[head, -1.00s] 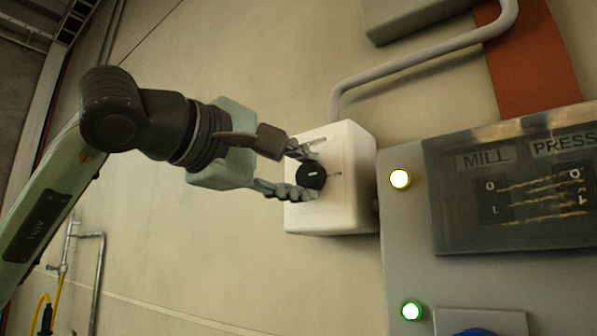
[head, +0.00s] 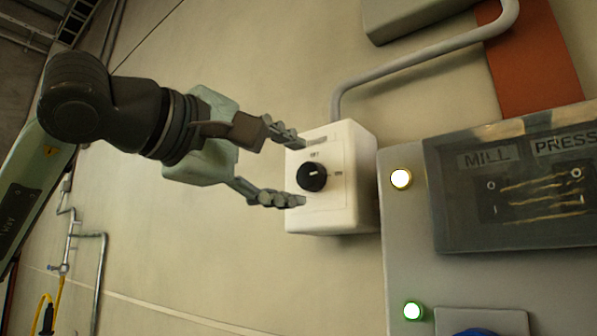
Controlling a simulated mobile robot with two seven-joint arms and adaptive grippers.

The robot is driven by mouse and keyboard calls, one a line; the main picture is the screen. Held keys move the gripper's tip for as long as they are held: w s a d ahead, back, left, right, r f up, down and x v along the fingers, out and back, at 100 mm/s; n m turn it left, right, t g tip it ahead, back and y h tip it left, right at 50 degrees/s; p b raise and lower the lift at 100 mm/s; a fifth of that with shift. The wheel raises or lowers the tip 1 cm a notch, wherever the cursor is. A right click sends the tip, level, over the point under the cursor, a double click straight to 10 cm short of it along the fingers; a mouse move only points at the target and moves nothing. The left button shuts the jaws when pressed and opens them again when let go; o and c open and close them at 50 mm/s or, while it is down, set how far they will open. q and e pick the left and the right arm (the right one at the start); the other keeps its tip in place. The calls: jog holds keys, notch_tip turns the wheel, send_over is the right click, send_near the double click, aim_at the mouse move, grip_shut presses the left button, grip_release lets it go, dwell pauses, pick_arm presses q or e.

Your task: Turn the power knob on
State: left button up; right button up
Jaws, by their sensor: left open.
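The power knob (head: 312,177) is a round black knob with a white pointer line, on the front of a white box (head: 355,205) fixed to the wall. The pointer lies roughly sideways, towards a small mark at the knob's right. Another small label sits above the knob; its lettering is too small to read surely. My left gripper (head: 301,170) is open and empty, to the left of the knob. One finger is above the knob's level and one below, and the knob shows clear between them. My right gripper is not in view.
A grey panel (head: 405,250) with MILL and PRESS switches behind a clear cover (head: 530,225) stands close to the box's right. It carries a lit yellow lamp (head: 400,179) and a lit green lamp (head: 411,310). A grey conduit (head: 420,58) runs above the box.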

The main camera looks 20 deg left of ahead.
pick_arm(q)
jog(key=v, duration=0.9)
jog(key=shift+s, duration=0.25)
